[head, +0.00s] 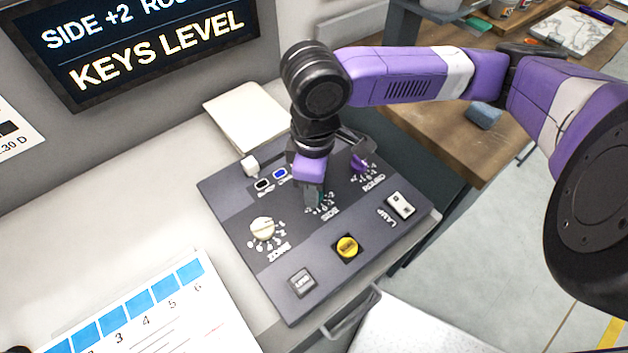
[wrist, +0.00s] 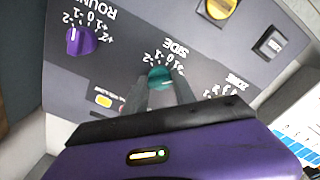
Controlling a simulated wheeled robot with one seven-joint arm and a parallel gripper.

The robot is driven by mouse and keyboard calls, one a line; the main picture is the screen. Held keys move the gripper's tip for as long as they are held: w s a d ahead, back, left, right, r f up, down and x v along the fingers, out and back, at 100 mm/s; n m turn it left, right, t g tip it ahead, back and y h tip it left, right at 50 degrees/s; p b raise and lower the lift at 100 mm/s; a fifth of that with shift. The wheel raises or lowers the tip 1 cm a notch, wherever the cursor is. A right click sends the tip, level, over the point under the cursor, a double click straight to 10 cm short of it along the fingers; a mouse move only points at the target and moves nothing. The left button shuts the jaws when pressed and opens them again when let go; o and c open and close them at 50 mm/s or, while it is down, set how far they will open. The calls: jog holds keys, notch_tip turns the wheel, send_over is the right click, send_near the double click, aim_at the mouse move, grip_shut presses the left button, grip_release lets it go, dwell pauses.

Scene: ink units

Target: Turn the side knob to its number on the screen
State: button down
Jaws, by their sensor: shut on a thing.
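The dark control panel (head: 325,262) lies on the bench, with the screen (head: 150,40) on the wall behind it. The screen reads "SIDE +2" and "KEYS LEVEL"; the rest of its top line is cut off. My gripper (head: 313,197) points down at the SIDE knob. In the wrist view the teal SIDE knob (wrist: 160,77) is between the two fingertips of my gripper (wrist: 161,84), which are shut on it. Its scale shows beside it, partly covered by a finger. I cannot tell which number the knob points to.
The purple ROUND knob (head: 360,163) stands close behind my gripper. A numbered sheet (head: 190,320) lies at the front left.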

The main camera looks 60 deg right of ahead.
jog(key=shift+m+p, duration=0.4)
jog(key=shift+m, duration=0.6)
jog(key=c, duration=1)
grip_release()
jog(key=shift+r, duration=0.1)
notch_tip(320, 180, up, 8)
jog(key=shift+f, duration=0.15)
jog(key=shift+s, duration=0.1)
